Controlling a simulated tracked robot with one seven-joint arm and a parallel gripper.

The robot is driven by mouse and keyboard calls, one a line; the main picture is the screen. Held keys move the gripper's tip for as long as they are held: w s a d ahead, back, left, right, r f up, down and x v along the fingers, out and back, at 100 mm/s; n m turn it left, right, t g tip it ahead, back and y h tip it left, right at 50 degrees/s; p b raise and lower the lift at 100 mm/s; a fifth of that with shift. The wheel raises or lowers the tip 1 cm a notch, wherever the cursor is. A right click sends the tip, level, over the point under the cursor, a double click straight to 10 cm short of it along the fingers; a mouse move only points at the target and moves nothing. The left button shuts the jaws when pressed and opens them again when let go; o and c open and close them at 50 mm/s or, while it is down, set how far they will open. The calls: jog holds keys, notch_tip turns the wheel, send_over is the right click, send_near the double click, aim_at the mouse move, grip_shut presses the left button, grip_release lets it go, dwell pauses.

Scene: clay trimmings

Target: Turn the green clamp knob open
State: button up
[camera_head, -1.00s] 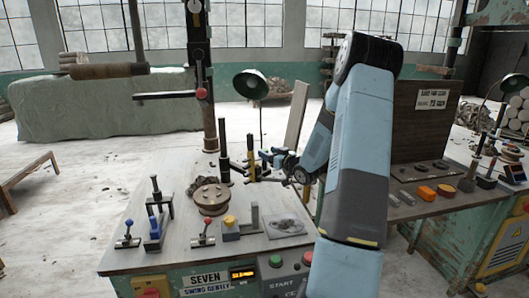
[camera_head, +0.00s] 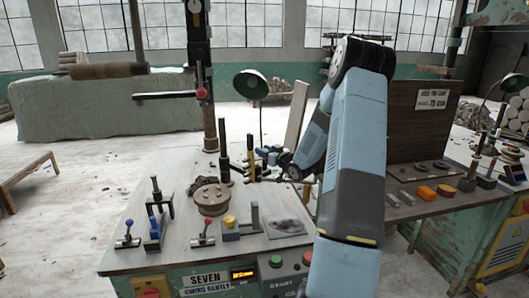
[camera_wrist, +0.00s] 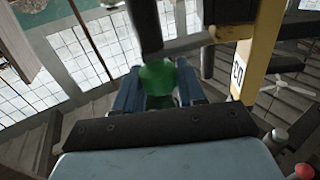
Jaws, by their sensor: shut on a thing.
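The green clamp knob (camera_wrist: 158,77) sits between the two blue fingers of my gripper (camera_wrist: 158,95) in the wrist view. My gripper is shut on it. A dark bar stands just beyond the knob and covers part of its top. In the head view my gripper (camera_head: 264,152) is at the back of the workbench, close to the right of a yellow upright (camera_head: 251,155). The knob is too small or hidden to make out there. How far the knob is turned cannot be told.
The yellow upright also shows close on the right in the wrist view (camera_wrist: 254,55). A black post (camera_head: 223,150) stands left of my gripper. A round wooden disc (camera_head: 211,198) and several small toggle clamps stand on the bench (camera_head: 180,238). A green lamp (camera_head: 250,84) rises behind.

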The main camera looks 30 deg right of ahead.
jog(key=c, duration=0.3)
jog(key=shift+m+h, duration=0.3)
jog(key=shift+h, duration=0.2)
jog(key=shift+a+m+h, duration=0.15)
jog(key=shift+m+h, duration=1.25)
jog(key=shift+h, duration=0.8)
jog(key=shift+m+h, duration=1.1)
jog(key=shift+h, duration=0.9)
jog(key=o, duration=0.9)
jog(key=shift+o, duration=0.2)
